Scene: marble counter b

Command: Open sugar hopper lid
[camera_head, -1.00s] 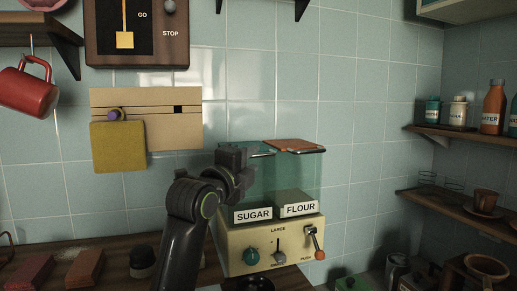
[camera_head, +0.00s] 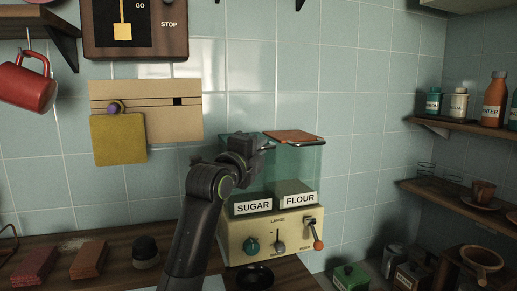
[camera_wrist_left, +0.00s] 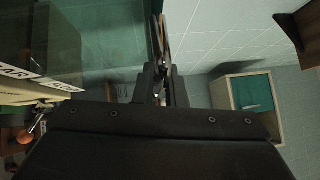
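The dispenser (camera_head: 264,238) stands on the counter with two clear teal hoppers labelled SUGAR (camera_head: 253,208) and FLOUR (camera_head: 299,199). The flour hopper has an orange-brown lid (camera_head: 294,137). The sugar hopper's lid is mostly hidden behind my left gripper (camera_head: 248,147), which is at the top of that hopper. In the left wrist view, the left gripper's fingers (camera_wrist_left: 161,88) are close together near a thin lid edge (camera_wrist_left: 160,35) seen edge-on. Whether they grip the lid is unclear. My right gripper is out of view.
A lever (camera_head: 314,232) and knobs are on the dispenser's front, with a dark bowl (camera_head: 255,277) below. A tan wall panel (camera_head: 175,127) hangs behind and left. Shelves with bottles (camera_head: 494,98) are at right. Blocks (camera_head: 90,258) lie on the counter at left.

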